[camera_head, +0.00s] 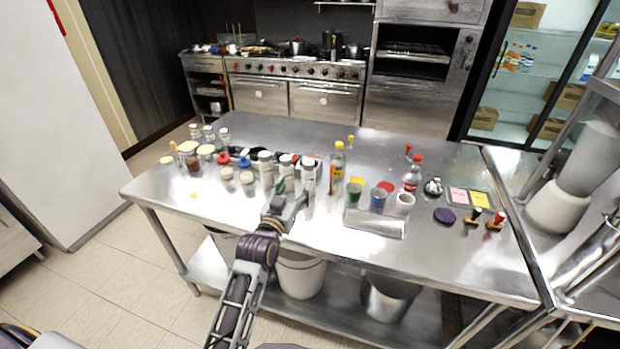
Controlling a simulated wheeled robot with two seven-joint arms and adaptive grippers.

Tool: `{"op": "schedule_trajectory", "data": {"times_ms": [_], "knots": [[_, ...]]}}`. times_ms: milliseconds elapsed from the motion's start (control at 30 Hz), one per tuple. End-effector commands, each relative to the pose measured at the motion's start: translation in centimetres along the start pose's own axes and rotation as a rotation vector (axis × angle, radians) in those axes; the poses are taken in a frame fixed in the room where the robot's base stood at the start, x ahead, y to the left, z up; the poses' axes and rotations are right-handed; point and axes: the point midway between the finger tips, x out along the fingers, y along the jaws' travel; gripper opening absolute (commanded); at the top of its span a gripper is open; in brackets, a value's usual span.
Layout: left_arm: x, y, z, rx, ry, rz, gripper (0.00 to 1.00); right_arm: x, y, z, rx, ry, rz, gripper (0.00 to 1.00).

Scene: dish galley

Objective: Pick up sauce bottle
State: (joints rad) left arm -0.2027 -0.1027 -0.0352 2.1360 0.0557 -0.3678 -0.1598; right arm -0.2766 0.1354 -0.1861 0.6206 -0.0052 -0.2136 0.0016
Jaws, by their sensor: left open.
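My left gripper (291,193) reaches over the front edge of the steel table (260,222). Its jaws are open, close to a group of white bottles with dark and red tops. One white bottle (308,174) stands just behind the jaws; I cannot tell if they touch it. A clear bottle with a red cap (411,176) stands farther right. Which of these is the sauce bottle I cannot tell. My right gripper is not in view.
Jars (187,149) crowd the table's left side. Coloured cups (378,198) and a shiny metal tray (375,224) lie right of the gripper. Stamps (495,221) and coloured cards sit at the right. Buckets (300,275) stand on the lower shelf. The table's back right is mostly clear.

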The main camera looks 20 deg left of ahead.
Motion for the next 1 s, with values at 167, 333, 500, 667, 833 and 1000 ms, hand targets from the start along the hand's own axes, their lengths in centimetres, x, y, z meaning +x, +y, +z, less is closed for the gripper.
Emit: {"op": "schedule_trajectory", "data": {"times_ms": [167, 333, 500, 667, 833, 1000], "knots": [[0.0, 0.0, 0.0, 0.0, 0.0, 0.0, 0.62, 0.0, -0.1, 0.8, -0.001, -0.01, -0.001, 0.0], [0.1, 0.0, 0.0, 0.0, 0.0, 0.0, 0.62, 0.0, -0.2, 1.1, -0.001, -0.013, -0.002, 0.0], [0.9, 0.0, 0.0, 0.0, 0.001, 0.0, 0.62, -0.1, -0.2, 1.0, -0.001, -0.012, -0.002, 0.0], [2.0, 0.0, -0.1, 0.0, 0.001, 0.0, 0.62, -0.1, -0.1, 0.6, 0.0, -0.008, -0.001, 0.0], [3.4, 0.0, -0.1, 0.0, 0.001, 0.0, 0.62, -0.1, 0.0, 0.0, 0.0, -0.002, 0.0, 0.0], [4.7, 0.0, -0.1, 0.0, 0.001, 0.0, 0.62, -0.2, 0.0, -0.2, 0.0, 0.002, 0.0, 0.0]]}}
